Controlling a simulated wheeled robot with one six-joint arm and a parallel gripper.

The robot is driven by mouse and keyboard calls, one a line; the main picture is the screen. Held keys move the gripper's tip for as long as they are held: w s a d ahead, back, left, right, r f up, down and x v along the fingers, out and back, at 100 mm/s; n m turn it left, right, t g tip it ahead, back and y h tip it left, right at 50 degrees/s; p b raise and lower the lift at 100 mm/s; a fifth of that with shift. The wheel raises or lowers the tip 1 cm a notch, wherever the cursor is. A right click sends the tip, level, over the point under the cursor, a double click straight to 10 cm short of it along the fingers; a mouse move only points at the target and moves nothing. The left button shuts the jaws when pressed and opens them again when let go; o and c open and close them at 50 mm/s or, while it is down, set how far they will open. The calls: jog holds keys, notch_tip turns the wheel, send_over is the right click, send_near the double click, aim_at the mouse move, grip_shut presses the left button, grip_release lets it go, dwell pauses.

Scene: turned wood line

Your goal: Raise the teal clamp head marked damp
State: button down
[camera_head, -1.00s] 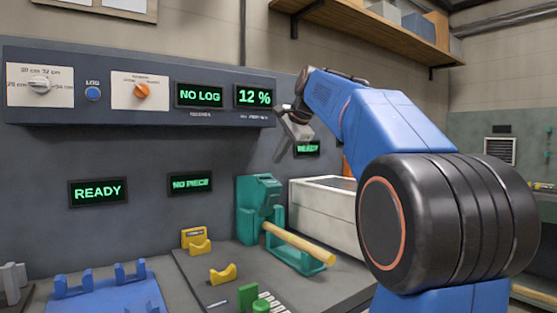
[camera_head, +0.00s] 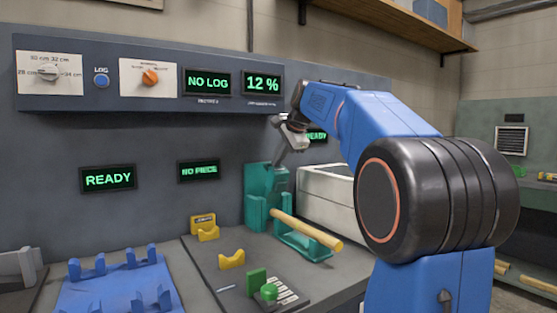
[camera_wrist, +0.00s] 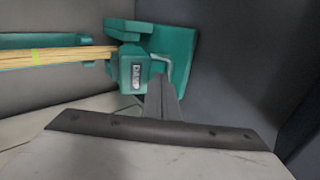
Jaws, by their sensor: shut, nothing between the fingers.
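The teal clamp head (camera_wrist: 130,70) carries a small label that reads DAMP in the wrist view. It sits low on its teal post (camera_wrist: 170,45), beside the end of a pale wooden rod (camera_wrist: 55,57). A grey bent handle (camera_wrist: 168,68) sticks out on its right side. In the head view the teal clamp unit (camera_head: 256,200) stands against the wall panel. My gripper (camera_head: 280,163) is just above it there, pointing down. In the wrist view my gripper's fingers (camera_wrist: 162,88) are together and empty, close to the handle; whether they touch it I cannot tell.
The rod (camera_head: 310,230) rests on a teal cradle (camera_head: 303,246). A white bin (camera_head: 325,195) stands behind it at right. Yellow rests (camera_head: 232,260), a green lever (camera_head: 268,291) and a blue fixture (camera_head: 110,290) are on the bench. The control panel (camera_head: 120,65) overhangs at upper left.

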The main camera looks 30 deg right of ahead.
jog(key=shift+w, duration=0.15)
jog(key=shift+w+r, duration=0.15)
jog(key=shift+w, duration=1.2)
jog(key=shift+s+r, duration=0.1)
jog(key=w+r+v, duration=0.1)
jog(key=v, duration=0.8)
jog(key=shift+r, duration=0.3)
jog(key=shift+s+a, duration=0.1)
jog(key=shift+s, duration=0.05)
